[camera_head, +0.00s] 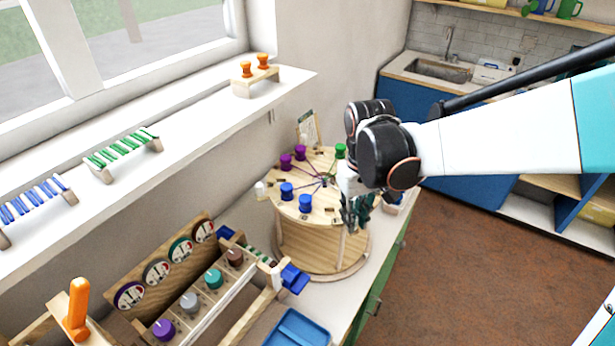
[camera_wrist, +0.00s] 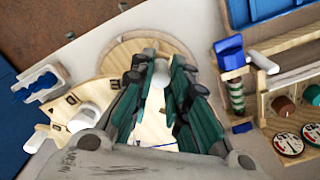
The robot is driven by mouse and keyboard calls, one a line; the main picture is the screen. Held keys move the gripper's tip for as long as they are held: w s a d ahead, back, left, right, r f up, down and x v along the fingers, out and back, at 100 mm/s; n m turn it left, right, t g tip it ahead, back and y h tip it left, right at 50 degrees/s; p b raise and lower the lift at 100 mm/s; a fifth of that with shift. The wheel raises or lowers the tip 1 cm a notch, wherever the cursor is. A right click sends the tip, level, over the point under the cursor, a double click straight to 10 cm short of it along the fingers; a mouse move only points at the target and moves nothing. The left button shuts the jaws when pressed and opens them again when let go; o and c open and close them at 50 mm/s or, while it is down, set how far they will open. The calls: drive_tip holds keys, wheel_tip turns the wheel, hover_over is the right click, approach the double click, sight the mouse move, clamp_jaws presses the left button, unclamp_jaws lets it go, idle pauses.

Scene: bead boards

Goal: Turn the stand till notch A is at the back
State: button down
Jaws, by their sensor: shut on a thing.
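The round wooden stand (camera_head: 310,250) sits on a wider round base on the counter. Its top carries purple, blue and green spools and small dark letter marks. I cannot read which mark is A. A white peg (camera_head: 261,189) sticks out at its left side. My gripper (camera_head: 354,212) is at the stand's right front edge, fingers pointing down. In the wrist view my gripper (camera_wrist: 160,90) is shut around a white peg (camera_wrist: 163,75) at the stand's rim. Another white peg (camera_wrist: 83,118) shows to its left. My fingers hide part of the stand's top.
A rack with dials (camera_head: 157,272) and coloured knobs stands close at the front left, with a blue tray (camera_head: 297,330) before it. A small picture card (camera_head: 308,128) stands behind the stand. The window sill (camera_head: 200,108) runs along the left. The sink counter is at the back right.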

drive_tip(key=shift+w+d+n, duration=4.05)
drive_tip(key=shift+d+n, duration=0.05)
drive_tip(key=shift+d, duration=0.85)
drive_tip(key=w+d+n, duration=0.2)
drive_tip(key=w+n, duration=0.6)
drive_tip(key=w, duration=0.4)
drive_tip(key=shift+w, duration=0.2)
drive_tip(key=c, duration=1.5)
unclamp_jaws()
